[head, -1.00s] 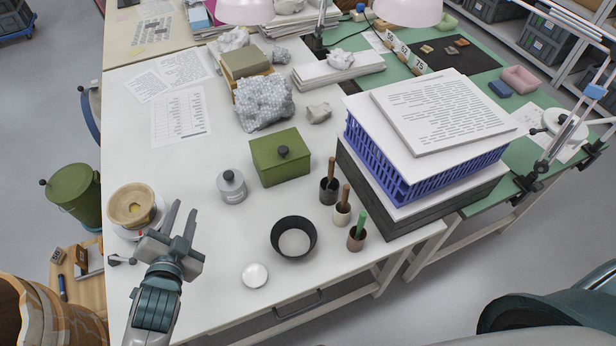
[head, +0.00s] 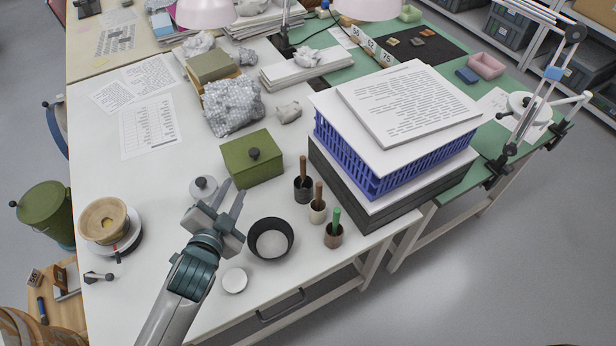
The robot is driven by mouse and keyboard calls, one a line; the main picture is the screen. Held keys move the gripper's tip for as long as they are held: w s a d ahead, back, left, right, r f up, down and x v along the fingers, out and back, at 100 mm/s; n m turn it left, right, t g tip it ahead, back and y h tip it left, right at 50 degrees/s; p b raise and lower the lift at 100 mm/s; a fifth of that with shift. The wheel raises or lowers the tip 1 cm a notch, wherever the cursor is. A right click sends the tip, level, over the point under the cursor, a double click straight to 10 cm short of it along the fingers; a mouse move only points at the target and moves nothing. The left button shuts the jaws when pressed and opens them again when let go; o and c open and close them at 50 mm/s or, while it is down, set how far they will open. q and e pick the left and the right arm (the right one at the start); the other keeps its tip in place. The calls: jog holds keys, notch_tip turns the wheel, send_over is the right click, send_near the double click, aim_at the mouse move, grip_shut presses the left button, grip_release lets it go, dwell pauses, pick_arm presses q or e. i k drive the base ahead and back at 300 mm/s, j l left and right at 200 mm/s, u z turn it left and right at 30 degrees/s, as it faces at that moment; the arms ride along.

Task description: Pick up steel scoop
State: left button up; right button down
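A small grey metal piece with a thin handle (head: 98,277), which looks like the steel scoop, lies on the white table near its left edge, just below the scale. It is too small to make out its exact shape. My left gripper (head: 232,190) is open and empty, to the right of the scoop and well apart from it. Its fingers are over the table between the grey lidded canister (head: 203,187), which it partly hides, and the green box (head: 252,158). My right gripper is not in view.
A wooden bowl (head: 104,217) sits on a white scale at the left. A black round bowl (head: 270,240), a small white dish (head: 234,280) and several tool cups stand near my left gripper. A blue crate (head: 345,155) stands at right. The table between scale and arm is clear.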

aim_at(303, 160)
jog(key=u, duration=1.5)
jog(key=z, duration=1.5)
jog(key=k+j, duration=0.1)
jog(key=k, duration=0.4)
